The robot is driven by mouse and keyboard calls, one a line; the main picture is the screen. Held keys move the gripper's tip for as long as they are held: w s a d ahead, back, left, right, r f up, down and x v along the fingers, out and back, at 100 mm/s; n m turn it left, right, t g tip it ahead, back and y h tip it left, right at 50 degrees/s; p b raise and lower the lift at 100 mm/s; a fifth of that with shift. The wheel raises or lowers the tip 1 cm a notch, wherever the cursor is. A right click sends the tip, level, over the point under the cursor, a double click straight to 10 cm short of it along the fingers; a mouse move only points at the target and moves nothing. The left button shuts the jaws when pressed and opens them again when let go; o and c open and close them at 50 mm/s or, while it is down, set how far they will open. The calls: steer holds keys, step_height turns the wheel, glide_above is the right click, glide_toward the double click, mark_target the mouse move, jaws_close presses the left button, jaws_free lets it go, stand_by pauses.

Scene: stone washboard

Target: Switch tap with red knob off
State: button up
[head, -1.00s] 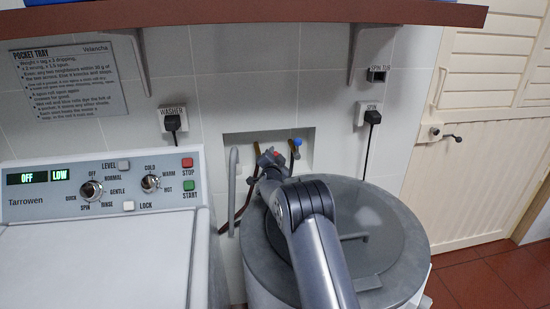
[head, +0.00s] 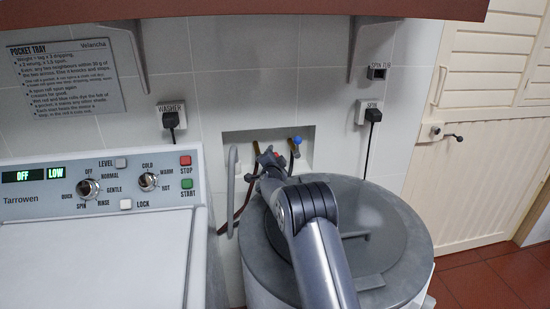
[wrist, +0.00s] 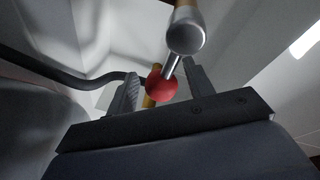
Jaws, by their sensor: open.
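The red knob (head: 277,154) sits on a tap in the wall recess, partly hidden behind my gripper (head: 268,158) in the head view. In the wrist view the red knob (wrist: 161,87) is a round ball on a metal lever, below a metal tap body (wrist: 186,32). My gripper (wrist: 163,82) is open, with one finger on each side of the red knob. I cannot tell whether either finger touches it. A second tap with a blue knob (head: 297,141) stands just to the right in the recess.
A grey spin tub (head: 395,225) with a round lid stands under my arm. A washer (head: 100,255) with a control panel is at the left. A grey hose (head: 232,190) hangs left of the taps. A shelf (head: 240,8) overhangs above. A door (head: 465,160) is at the right.

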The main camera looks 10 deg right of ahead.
steer(key=shift+b+v, duration=1.35)
steer(key=shift+v, duration=4.1)
steer(key=shift+p+x, duration=1.4)
steer(key=shift+x, duration=4.05)
steer(key=shift+s, duration=0.1)
